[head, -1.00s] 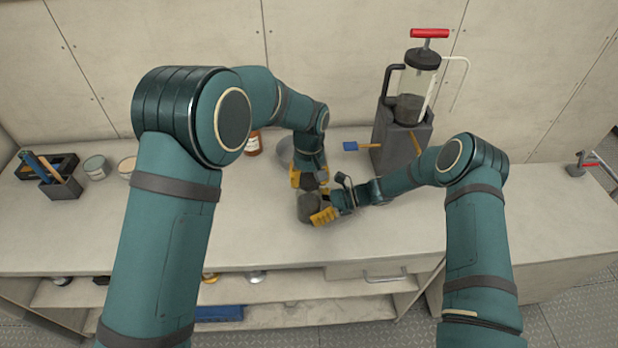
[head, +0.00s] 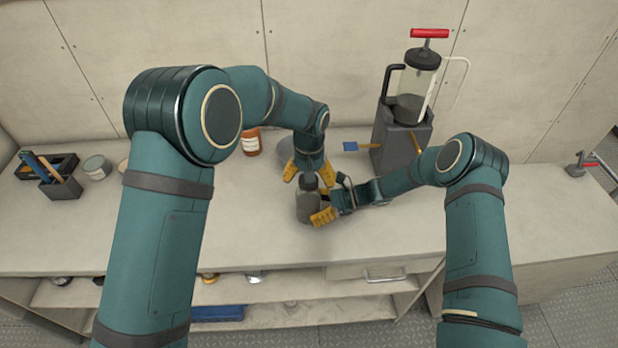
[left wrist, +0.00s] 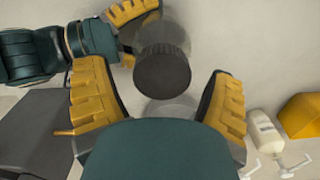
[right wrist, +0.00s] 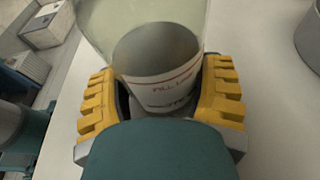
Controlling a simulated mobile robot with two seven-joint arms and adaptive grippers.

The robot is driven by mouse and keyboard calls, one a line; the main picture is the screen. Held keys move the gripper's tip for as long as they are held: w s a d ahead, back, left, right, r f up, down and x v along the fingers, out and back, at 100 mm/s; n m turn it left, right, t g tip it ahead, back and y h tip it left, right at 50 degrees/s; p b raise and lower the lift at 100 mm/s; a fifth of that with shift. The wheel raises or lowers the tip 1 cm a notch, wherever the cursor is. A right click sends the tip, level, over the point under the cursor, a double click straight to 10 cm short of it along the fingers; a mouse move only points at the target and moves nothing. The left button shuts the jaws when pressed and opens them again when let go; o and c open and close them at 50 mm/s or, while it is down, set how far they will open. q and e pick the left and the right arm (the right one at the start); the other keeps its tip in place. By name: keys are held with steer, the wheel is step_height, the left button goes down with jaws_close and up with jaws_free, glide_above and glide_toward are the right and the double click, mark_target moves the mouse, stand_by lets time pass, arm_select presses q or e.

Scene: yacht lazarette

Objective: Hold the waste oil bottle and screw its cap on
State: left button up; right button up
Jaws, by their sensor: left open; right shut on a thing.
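The waste oil bottle (head: 307,209) stands upright on the bench, a translucent grey bottle; its label (right wrist: 175,88) shows in the right wrist view. My right gripper (head: 324,212) is shut on its body from the right. The dark ribbed cap (head: 309,182) sits on top of the bottle; I cannot tell how tightly. In the left wrist view the cap (left wrist: 163,72) lies ahead of my left gripper (left wrist: 160,92), whose fingers are spread wide and apart from it. In the head view my left gripper (head: 308,174) is just behind the cap.
A pump jar with a red handle (head: 429,33) stands on a grey block (head: 400,145) at the back right. A tool caddy (head: 60,186) is far left. The bench front is clear.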

arm_select(q)
step_height(320, 180, up, 12)
stand_by(0.6)
arm_select(e)
steer(key=o, duration=1.3)
steer(key=shift+d, duration=0.15)
steer(key=v, duration=1.1)
steer(key=shift+d+r, duration=0.2)
steer(key=shift+d, duration=0.15)
